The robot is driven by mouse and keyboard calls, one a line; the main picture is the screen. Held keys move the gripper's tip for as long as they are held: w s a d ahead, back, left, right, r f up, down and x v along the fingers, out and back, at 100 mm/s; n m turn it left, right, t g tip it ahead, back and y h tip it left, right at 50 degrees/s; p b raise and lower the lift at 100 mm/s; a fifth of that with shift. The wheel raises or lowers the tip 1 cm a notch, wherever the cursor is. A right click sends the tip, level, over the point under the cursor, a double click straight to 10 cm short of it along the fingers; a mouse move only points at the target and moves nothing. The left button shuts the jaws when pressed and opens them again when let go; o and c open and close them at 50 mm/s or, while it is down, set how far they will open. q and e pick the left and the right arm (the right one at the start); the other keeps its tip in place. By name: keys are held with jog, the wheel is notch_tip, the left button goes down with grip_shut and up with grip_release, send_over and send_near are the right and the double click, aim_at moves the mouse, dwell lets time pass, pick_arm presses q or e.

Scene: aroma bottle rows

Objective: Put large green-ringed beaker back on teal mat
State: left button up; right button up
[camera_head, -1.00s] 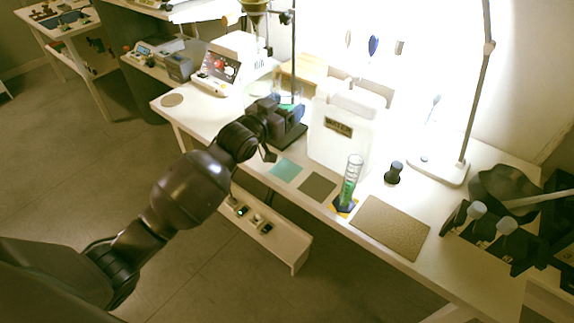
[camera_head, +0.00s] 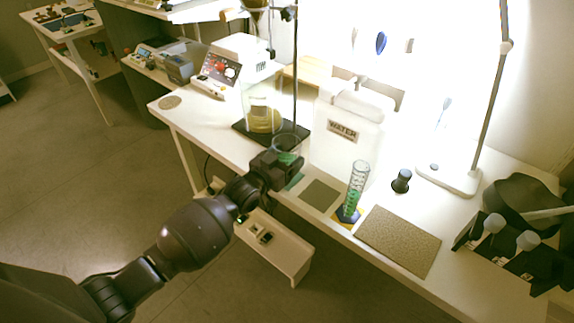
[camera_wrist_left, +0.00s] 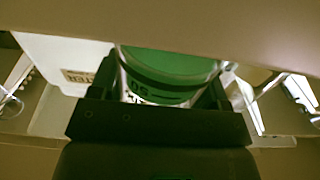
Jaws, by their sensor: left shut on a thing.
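The green-ringed beaker (camera_head: 287,145) is clear glass with green at its lower part. My left gripper (camera_head: 279,166) is shut on it and holds it upright over the teal mat area at the bench's front edge. In the left wrist view the beaker (camera_wrist_left: 168,68) sits between the two dark fingers (camera_wrist_left: 160,95), with green and dark markings visible. The teal mat (camera_head: 295,181) shows only as a sliver beside the gripper; the rest is hidden. I cannot tell whether the beaker touches the mat.
A grey-brown mat (camera_head: 320,195) lies just right of the teal one. The white water container (camera_head: 345,150) is close behind.

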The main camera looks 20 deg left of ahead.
pick_arm(q)
jog(key=shift+f, duration=1.35)
pick_arm(e)
jog(key=shift+s+d+f, duration=0.1)
jog(key=shift+s+f, duration=0.15)
jog(key=shift+f, duration=0.3)
pick_arm(q)
jog(key=shift+f, duration=0.1)
jog(key=shift+f+b, duration=0.15)
jog(key=shift+b, duration=0.15)
jog(key=o, duration=1.1)
jog(key=shift+c, duration=0.2)
jog(key=shift+r, duration=0.2)
jog(key=shift+s, duration=0.15)
jog(key=p+v, duration=0.2)
jog(key=v, duration=0.9)
jog(key=shift+s+a, duration=0.15)
jog(key=shift+s, duration=0.2)
pick_arm(e)
jog(key=shift+r, duration=0.75)
